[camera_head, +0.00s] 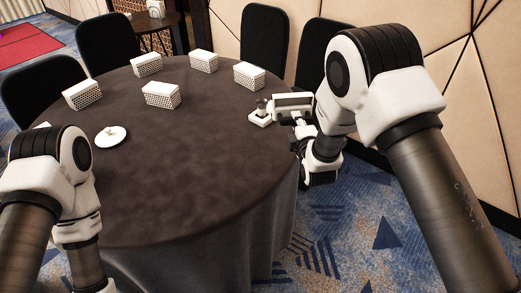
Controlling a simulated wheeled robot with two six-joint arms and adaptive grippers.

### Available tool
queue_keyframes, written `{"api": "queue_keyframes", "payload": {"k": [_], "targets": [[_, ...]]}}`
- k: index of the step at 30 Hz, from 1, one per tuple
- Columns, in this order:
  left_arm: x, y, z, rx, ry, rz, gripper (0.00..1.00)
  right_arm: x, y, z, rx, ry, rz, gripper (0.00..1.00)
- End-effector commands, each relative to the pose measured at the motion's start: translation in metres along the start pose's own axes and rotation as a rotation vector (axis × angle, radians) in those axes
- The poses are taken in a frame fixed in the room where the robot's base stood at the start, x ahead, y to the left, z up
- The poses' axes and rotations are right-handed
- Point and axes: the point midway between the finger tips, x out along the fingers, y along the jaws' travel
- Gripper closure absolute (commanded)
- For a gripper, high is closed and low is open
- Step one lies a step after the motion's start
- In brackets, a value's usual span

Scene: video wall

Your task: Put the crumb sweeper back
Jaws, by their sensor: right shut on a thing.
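My right arm reaches in from the right. Its gripper (266,113) is at the right edge of the round, dark-clothed table (190,185). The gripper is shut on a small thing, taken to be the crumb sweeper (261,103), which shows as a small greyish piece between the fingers. It is too small to tell its full shape or whether it touches the cloth.
Several white lattice-sided boxes stand on the far half of the table, one (249,75) near my right gripper. A white saucer-like dish (111,136) lies at the left. Dark chairs (265,40) ring the far side. The table's middle and front are clear.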

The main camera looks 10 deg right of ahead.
Motion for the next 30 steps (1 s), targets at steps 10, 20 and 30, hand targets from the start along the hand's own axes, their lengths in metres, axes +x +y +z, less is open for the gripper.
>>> {"api": "queue_keyframes", "payload": {"k": [10, 20, 30], "targets": [[-0.084, 0.001, 0.0, -0.001, 0.001, 0.0, 0.5, -0.074, -0.087, 0.002, 0.164, -0.436, -0.522, 1.0], [-0.165, 0.001, 0.0, 0.0, 0.001, 0.0, 0.5, -0.181, -0.112, 0.015, 0.438, -0.676, -0.91, 1.0], [-0.239, 0.002, 0.0, 0.0, 0.001, 0.0, 0.5, -0.248, -0.096, 0.019, 0.576, -0.654, -1.179, 1.0]]}}
